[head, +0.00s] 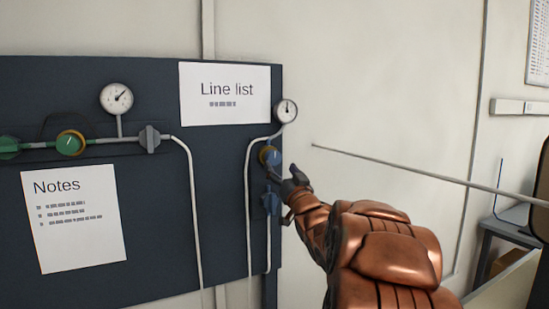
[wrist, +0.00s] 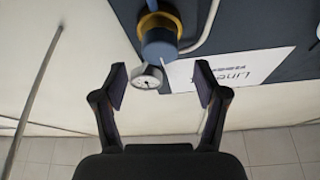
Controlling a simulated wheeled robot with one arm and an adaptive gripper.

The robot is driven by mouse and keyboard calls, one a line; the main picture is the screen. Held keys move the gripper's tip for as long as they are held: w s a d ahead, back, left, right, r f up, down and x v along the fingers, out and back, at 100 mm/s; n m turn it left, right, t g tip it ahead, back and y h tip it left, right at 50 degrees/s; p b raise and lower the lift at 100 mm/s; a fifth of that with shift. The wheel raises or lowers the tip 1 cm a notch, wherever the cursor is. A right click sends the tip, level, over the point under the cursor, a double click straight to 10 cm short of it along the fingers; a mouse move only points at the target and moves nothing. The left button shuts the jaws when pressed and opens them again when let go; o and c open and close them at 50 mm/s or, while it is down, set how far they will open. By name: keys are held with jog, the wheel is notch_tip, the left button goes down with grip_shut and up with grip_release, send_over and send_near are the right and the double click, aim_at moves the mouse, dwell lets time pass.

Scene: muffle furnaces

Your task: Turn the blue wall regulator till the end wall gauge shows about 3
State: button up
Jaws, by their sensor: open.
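The blue regulator (head: 270,157), a knob with a yellow collar, sits on the pipe at the right edge of the dark panel. It also shows in the wrist view (wrist: 158,42), beyond my fingertips. My gripper (head: 293,182) is just right of and below the knob in the head view. In the wrist view my gripper (wrist: 160,88) is open and empty, apart from the knob. The end gauge (head: 286,110) is above the knob, its needle pointing roughly up; its numbers are too small to read. The gauge also shows between my fingers in the wrist view (wrist: 147,77).
A second gauge (head: 116,98) and a green knob (head: 71,142) are on the left pipe. A blue fitting (head: 271,200) is below the regulator. A thin rod (head: 420,174) crosses at right. A table (head: 507,228) stands at far right.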

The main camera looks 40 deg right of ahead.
aim_at(275, 159)
jog(key=p+x, duration=0.1)
jog(key=x, duration=0.4)
jog(key=shift+w+r, duration=0.1)
jog(key=shift+r, duration=0.1)
jog(key=shift+w+d, duration=0.2)
jog(key=shift+w, duration=0.1)
jog(key=c, duration=1.1)
jog(key=shift+f, duration=0.1)
jog(key=shift+c, duration=0.2)
jog(key=shift+n, duration=0.4)
jog(key=o, duration=1.1)
